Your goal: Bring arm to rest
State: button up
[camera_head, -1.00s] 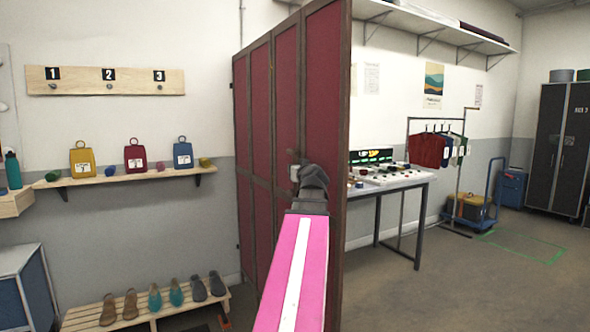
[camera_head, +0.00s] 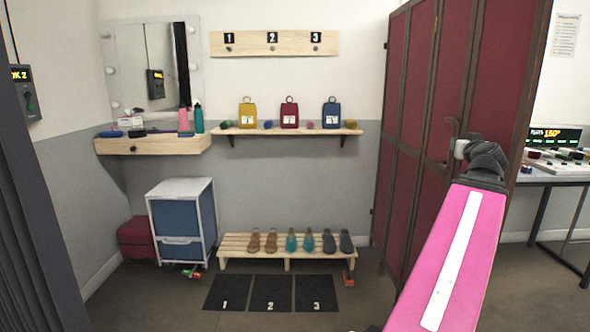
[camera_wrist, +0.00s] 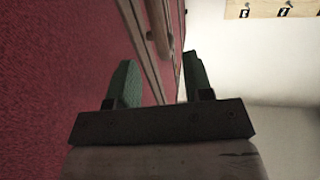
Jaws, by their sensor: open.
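The screen's red panel (camera_wrist: 60,90) and brown frame with a handle (camera_wrist: 160,30) lie close behind the fingers. I cannot tell whether they touch.
A shelf (camera_head: 290,130) with three tags and a slatted bench (camera_head: 290,246) with shoes stand along the wall. A drawer unit (camera_head: 182,222) is left. Black numbered mats (camera_head: 272,293) lie on the floor. A table (camera_head: 560,172) stands beyond the screen.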

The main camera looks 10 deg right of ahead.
jog(key=w+a+f+n+g+y, duration=0.1)
jog(key=w+a+f+g+y, duration=0.15)
jog(key=w+a+f, duration=0.45)
jog(key=w+a+f+n+g+y, duration=0.1)
jog(key=w+a+f+g+y, duration=0.15)
jog(key=a+f, duration=0.7)
jog(key=w+a+f+n+g+y, duration=0.1)
jog(key=w+a+f+y, duration=0.4)
jog(key=f, duration=0.6)
jog(key=s+a+f+g+h, duration=0.1)
jog(key=s+a+f+g, duration=0.2)
jog(key=a+f, duration=0.6)
jog(key=s+a+f+n+g+h, duration=0.1)
jog(key=s+a+f+g, duration=0.3)
jog(key=a+f, duration=0.4)
jog(key=s+a+f+g+h, duration=0.1)
jog(key=s+a+f+g, duration=0.2)
jog(key=a+f, duration=0.6)
jog(key=shift+s+a+f+n+g, duration=0.15)
jog(key=shift+a+f+n+g, duration=0.15)
jog(key=shift+a, duration=0.05)
